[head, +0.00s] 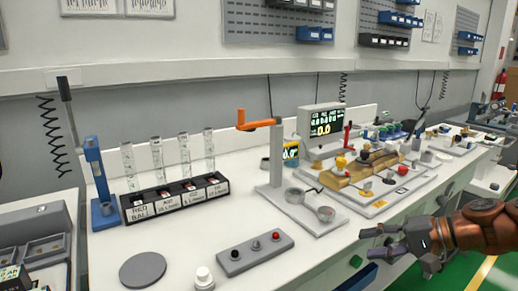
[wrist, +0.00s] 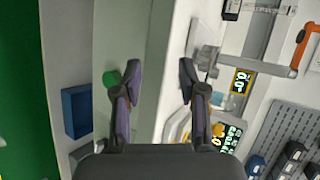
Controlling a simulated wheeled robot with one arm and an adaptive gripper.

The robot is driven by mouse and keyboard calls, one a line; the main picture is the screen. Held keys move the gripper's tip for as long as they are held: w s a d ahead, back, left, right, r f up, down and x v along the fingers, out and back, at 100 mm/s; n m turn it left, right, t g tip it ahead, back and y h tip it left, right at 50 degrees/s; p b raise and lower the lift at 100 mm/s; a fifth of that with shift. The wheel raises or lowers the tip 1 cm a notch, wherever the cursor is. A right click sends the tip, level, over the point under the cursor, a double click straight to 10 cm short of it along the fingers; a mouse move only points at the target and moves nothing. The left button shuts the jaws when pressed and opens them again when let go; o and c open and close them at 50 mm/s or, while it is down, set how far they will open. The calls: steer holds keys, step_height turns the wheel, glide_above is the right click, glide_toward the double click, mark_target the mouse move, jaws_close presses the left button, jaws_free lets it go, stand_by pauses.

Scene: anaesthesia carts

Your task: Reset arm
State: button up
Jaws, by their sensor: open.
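My gripper (head: 374,243) is at the right in the head view, in front of the bench's front edge. It points left toward the bench. In the wrist view its two fingers (wrist: 149,76) are spread apart with nothing between them. The gripper is open and touches nothing that I can see. A grey stand (head: 277,160) with an orange arm (head: 257,125) stands on the bench to the gripper's left. The orange arm (wrist: 303,45) also shows at the upper right of the wrist view.
A black rack (head: 177,208) with several clear tubes, a blue stand (head: 101,190), a grey disc (head: 143,270) and a box with knobs (head: 256,252) are on the bench (head: 120,242). A crowded fixture (head: 375,170) fills the right. Green floor (head: 497,276) is open at lower right.

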steer(key=s+a+r+n+g+h+p, duration=0.45)
steer(key=s+a+r+g+p, duration=0.2)
steer(key=s+a+p, duration=0.6)
steer(key=s+d+r+n+h+p, duration=0.1)
steer(key=s+r+h+p, duration=0.2)
steer(key=s+p, duration=0.2)
steer(key=s+d+r+n+g+h+p, duration=0.1)
steer(key=s+d+r+h+p, duration=0.1)
steer(key=s+p, duration=0.3)
steer(key=s+r+h, duration=0.1)
steer(key=s, duration=0.3)
steer(key=shift+d+r+p, duration=0.25)
steer(key=shift+d+p, duration=0.05)
steer(key=shift+g, duration=0.25)
steer(key=shift+c, duration=0.3)
